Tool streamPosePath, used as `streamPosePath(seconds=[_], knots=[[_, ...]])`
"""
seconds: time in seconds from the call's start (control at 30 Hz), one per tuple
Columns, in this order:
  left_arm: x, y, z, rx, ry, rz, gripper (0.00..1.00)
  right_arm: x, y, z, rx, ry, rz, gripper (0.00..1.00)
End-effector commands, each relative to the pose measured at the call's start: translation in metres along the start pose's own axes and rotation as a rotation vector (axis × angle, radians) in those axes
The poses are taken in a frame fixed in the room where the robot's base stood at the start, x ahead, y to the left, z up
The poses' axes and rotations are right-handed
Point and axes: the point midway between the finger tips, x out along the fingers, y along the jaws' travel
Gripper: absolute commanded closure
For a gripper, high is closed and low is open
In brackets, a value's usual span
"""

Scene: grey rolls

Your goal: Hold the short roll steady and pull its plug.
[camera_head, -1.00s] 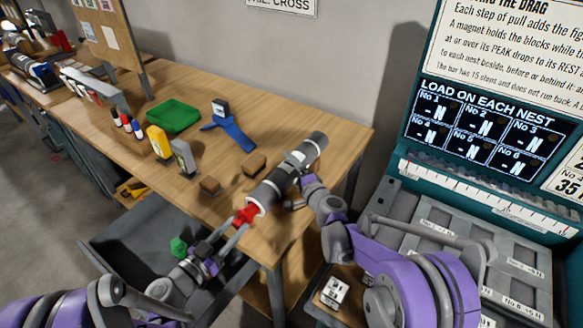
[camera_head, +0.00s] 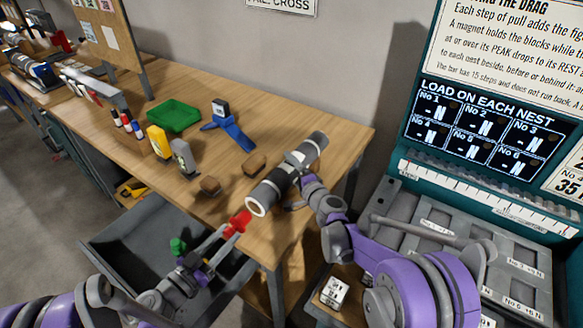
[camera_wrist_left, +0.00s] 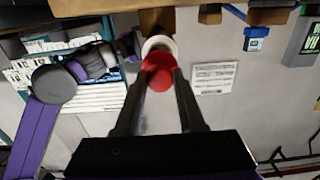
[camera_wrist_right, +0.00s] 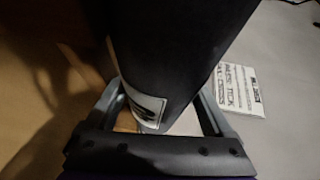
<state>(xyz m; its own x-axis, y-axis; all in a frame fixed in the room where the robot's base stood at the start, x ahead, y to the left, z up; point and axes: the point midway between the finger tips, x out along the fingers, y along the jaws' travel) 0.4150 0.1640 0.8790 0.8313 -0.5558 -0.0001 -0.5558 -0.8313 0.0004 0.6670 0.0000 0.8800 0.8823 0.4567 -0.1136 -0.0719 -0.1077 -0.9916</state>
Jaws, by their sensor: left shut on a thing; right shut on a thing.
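The short roll (camera_head: 272,190), dark grey with pale bands, lies tilted over the right end of the bench. My right gripper (camera_head: 299,180) is shut around it; in the right wrist view the dark roll (camera_wrist_right: 180,50) fills the space between the fingers. The red plug (camera_head: 240,220) is in my left gripper (camera_head: 232,230), out of the roll's near end and a short gap from it. In the left wrist view the red plug (camera_wrist_left: 158,72) sits between the fingertips, with the roll's pale end ring (camera_wrist_left: 158,43) just beyond it.
The wooden bench (camera_head: 180,90) holds a green tray (camera_head: 174,115), a blue stand (camera_head: 232,133), a yellow block (camera_head: 159,142) and two brown blocks (camera_head: 209,185). An open grey drawer (camera_head: 115,262) lies below my left gripper. A teal display station (camera_head: 480,140) stands at right.

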Motion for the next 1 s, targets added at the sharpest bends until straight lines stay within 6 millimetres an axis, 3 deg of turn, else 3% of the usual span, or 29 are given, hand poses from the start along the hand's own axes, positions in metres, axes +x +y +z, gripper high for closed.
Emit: streamPosePath(seconds=[0.6, 0.97, 1.0], knots=[[0.000, 0.000, -0.044, 0.000, 0.000, 0.000, 0.97, 0.000, 0.000, -0.001, 0.000, 0.001, 0.000, 0.87], [0.000, 0.000, -0.050, 0.000, 0.000, 0.000, 0.97, 0.000, 0.000, -0.001, 0.000, 0.001, 0.000, 0.87], [0.000, 0.000, -0.050, 0.000, 0.000, 0.000, 0.97, 0.000, 0.000, -0.001, 0.000, 0.001, 0.000, 0.12]])
